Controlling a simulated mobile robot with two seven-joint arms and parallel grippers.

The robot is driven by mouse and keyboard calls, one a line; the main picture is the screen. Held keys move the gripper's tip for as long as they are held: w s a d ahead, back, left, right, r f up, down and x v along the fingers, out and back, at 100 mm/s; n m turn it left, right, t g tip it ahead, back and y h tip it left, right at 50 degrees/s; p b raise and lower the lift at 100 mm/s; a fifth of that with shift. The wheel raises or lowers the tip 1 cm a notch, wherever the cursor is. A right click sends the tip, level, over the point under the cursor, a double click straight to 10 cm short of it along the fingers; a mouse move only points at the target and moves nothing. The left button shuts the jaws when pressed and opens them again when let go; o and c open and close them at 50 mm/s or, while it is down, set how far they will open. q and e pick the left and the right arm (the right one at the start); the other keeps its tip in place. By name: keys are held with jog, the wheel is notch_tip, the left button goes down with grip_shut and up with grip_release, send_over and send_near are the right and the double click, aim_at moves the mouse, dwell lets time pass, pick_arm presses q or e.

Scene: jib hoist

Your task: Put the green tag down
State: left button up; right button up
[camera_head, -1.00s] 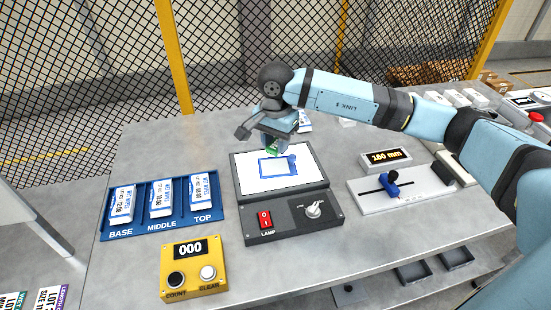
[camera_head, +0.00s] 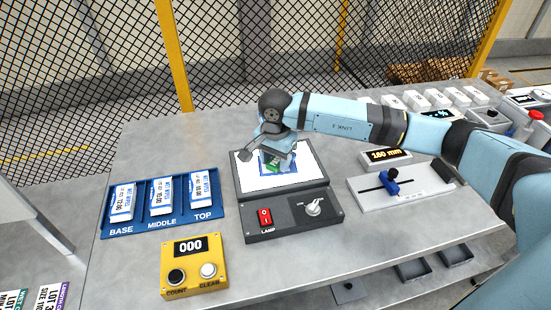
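The green tag (camera_head: 273,163) shows at the fingertips of my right gripper (camera_head: 275,160), low over the white panel of the lamp box (camera_head: 308,177). My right gripper appears shut on the tag. The gripper hides part of the tag and much of the blue outline on the panel. I cannot tell whether the tag touches the panel. My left gripper is not in view.
A blue rack (camera_head: 150,227) marked BASE, MIDDLE and TOP holds white packs at the left. A yellow counter box (camera_head: 193,263) reads 000 in front. A slider gauge (camera_head: 410,187) with a 160 mm display (camera_head: 386,156) stands at the right. A mesh fence is behind.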

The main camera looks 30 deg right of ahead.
aim_at(275, 161)
jog(key=shift+o, duration=0.6)
jog(key=shift+r, duration=0.1)
jog(key=shift+r+p, duration=0.25)
jog(key=shift+p, duration=0.05)
notch_tip(275, 161, up, 12)
jog(key=b, duration=0.1)
jog(key=shift+f, duration=0.15)
